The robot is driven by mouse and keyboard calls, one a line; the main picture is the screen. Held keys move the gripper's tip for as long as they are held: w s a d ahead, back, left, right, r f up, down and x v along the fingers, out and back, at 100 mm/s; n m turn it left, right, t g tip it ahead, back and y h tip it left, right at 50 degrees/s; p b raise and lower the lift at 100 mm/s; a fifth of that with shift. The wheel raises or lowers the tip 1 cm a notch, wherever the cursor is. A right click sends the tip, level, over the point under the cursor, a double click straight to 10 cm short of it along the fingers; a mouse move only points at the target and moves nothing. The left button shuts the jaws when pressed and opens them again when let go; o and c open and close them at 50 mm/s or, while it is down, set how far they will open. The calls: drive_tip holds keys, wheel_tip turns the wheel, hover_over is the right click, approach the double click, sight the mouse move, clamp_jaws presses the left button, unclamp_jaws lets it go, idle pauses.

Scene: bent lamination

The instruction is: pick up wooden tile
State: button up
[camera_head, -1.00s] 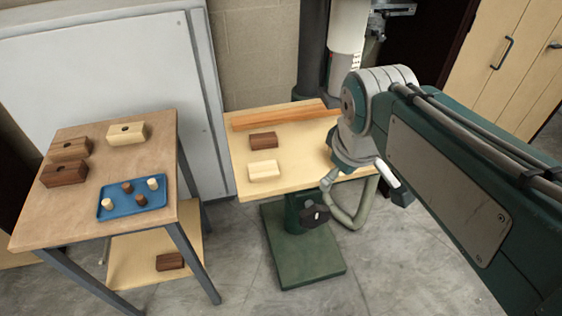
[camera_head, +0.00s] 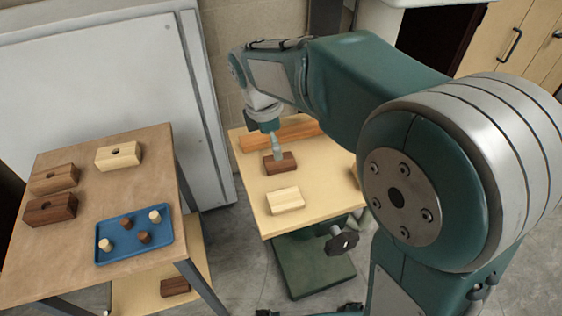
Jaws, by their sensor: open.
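A dark brown wooden tile (camera_head: 286,168) lies on the pale wooden table (camera_head: 325,190) in the middle of the view. A light wooden tile (camera_head: 286,201) lies in front of it. Part of another brown piece (camera_head: 355,178) shows at the table's right side, mostly hidden by my arm. My gripper (camera_head: 277,154) points down at the dark tile, over its top or just touching it; I cannot tell which. It is open, and its fingers are small and hard to make out.
A long orange-brown wooden strip (camera_head: 298,131) lies along the table's back. The left table (camera_head: 85,232) holds several holed blocks and a blue tray (camera_head: 160,243) with small pegs. Another dark block (camera_head: 175,287) is on its lower shelf. A black knob (camera_head: 341,241) juts out below the pale table.

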sight(280, 163)
drive_tip(key=shift+f, duration=0.8)
drive_tip(key=f, duration=0.2)
drive_tip(key=d+f, duration=0.1)
drive_tip(key=f, duration=0.1)
drive_tip(key=shift+w+d+f, duration=0.1)
drive_tip(key=shift+w+d, duration=0.05)
drive_tip(key=shift+w, duration=0.05)
drive_tip(key=c, duration=1)
